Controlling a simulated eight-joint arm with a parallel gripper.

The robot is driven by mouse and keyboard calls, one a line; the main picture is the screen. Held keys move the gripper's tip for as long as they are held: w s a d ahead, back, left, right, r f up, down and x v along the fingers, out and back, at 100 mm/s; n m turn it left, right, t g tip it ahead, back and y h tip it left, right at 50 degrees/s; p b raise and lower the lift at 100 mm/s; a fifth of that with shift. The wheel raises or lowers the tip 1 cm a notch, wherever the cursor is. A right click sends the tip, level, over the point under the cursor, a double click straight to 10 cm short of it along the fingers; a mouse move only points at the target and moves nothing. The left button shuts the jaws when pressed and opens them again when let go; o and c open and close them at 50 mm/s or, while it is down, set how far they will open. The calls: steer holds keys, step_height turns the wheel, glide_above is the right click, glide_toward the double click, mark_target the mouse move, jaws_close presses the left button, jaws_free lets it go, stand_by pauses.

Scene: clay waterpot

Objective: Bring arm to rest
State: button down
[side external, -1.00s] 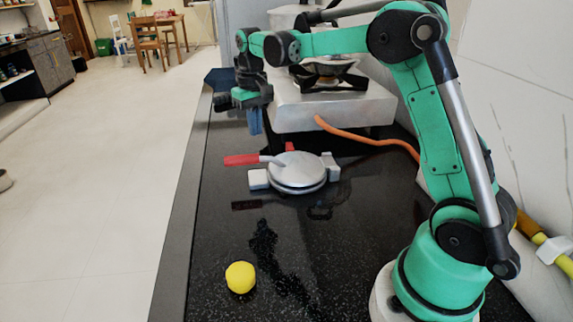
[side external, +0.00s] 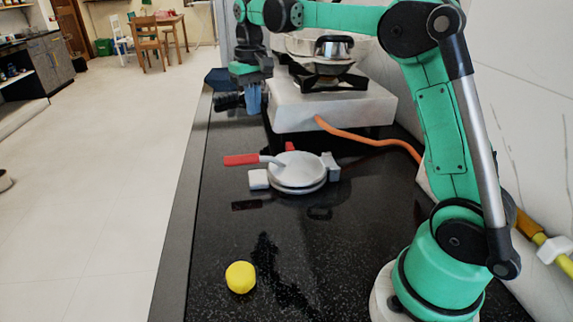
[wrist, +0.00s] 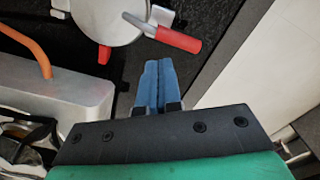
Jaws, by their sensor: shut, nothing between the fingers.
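My gripper (side external: 252,99) is at the far end of the black counter, to the left of the stove, above the counter top. Its blue fingers point down. In the wrist view the two blue fingers (wrist: 156,82) lie side by side, closed together, with nothing between them. My green arm reaches from its base at the front right, over the counter, toward the back.
A round metal press (side external: 298,171) with red handles lies on the counter (side external: 215,270). A yellow ball (side external: 240,277) sits nearer the front. A stove (side external: 330,105) with a pot (side external: 333,47) on it stands behind. An orange hose (side external: 370,138) runs right from the stove.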

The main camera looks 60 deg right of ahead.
steer(key=s+a+f+n+t, duration=0.3)
steer(key=s+a+t, duration=0.4)
steer(key=s+a, duration=0.3)
steer(key=s+f, duration=0.1)
steer(key=s, duration=0.2)
steer(key=shift+s+a, duration=0.4)
